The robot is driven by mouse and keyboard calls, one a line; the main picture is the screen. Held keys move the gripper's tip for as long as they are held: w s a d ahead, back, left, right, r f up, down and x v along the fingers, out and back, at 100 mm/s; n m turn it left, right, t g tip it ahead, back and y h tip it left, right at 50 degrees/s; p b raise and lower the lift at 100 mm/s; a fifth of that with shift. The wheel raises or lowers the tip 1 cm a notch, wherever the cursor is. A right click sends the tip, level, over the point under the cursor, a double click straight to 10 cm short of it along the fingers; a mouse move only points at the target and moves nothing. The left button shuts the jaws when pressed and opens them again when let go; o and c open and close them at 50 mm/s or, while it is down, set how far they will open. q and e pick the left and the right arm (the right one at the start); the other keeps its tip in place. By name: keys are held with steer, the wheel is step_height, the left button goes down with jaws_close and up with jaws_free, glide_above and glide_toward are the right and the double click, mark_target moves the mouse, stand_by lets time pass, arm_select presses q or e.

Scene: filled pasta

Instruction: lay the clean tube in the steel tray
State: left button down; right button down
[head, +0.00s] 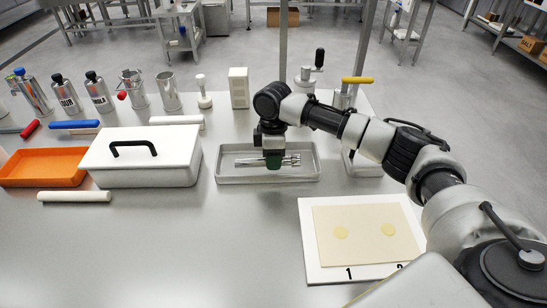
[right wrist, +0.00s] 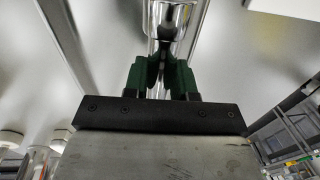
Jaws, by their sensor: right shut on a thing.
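The steel tray (head: 220,180) is shallow and rectangular and stands on the bench, right of the white lidded box. My right gripper (head: 273,162) is over the tray, pointing down, and is shut on a shiny tube (head: 291,160). The tube lies across the picture, within the tray's outline, and sticks out on both sides of the fingers. I cannot tell if it touches the tray floor. In the right wrist view the green fingers (right wrist: 161,72) close around the shiny tube (right wrist: 170,18). My left gripper is not in view.
A white box (head: 180,172) with a black handle and an orange tray (head: 40,167) stand left of the steel tray. A white board (head: 307,265) bearing a pasta sheet with two filling dots lies in front right. Several canisters line the back left.

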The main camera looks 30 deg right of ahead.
steer(key=shift+f, duration=0.15)
steer(key=shift+f+p, duration=0.35)
steer(key=shift+f, duration=0.05)
steer(key=c, duration=1)
jaws_free()
steer(key=shift+o, duration=0.5)
steer(key=shift+w+f, duration=0.1)
steer(key=shift+f, duration=0.05)
steer(key=shift+r+b, duration=0.5)
steer(key=shift+b, duration=0.1)
step_height(320, 180, up, 12)
steer(key=w+p, duration=0.1)
steer(key=shift+d+r, duration=0.2)
steer(key=shift+d, duration=0.1)
steer(key=shift+w+r, duration=0.1)
